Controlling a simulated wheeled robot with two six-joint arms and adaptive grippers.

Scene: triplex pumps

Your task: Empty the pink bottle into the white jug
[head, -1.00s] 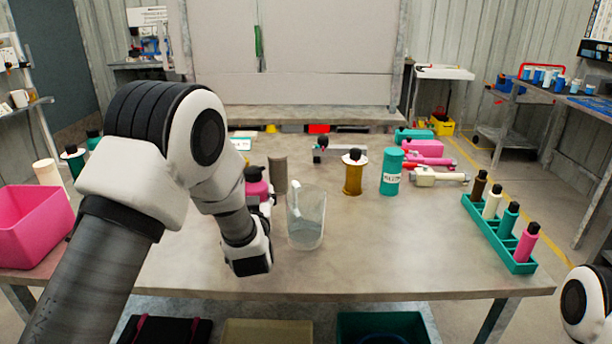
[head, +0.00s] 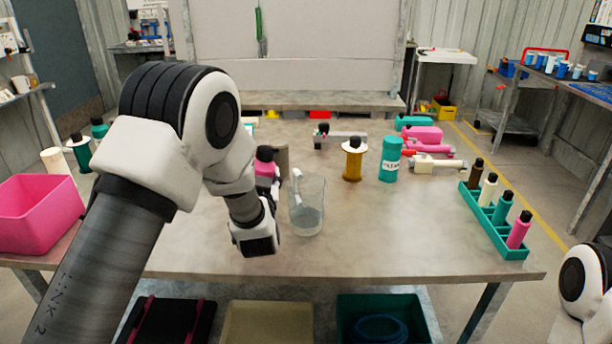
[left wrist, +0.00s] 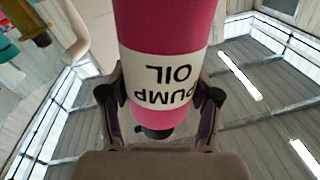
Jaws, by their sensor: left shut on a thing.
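A pink bottle (head: 266,170) with a black cap-like top stands about upright just left of the jug in the head view. In the left wrist view the pink bottle (left wrist: 165,35) fills the middle, its white "PUMP OIL" label upside down in the picture. My left gripper (left wrist: 160,98) is shut on the bottle, one finger on each side. In the head view my left wrist partly hides the gripper and the bottle's lower part. The jug (head: 309,210) looks clear and greyish, with a pale handle on its left side, and stands upright on the table. My right gripper is out of view.
A gold bottle (head: 353,163) and a teal container (head: 390,160) stand behind and right of the jug. A teal rack (head: 490,225) of small bottles is at right, a pink bin (head: 35,215) at left. The front middle table is clear.

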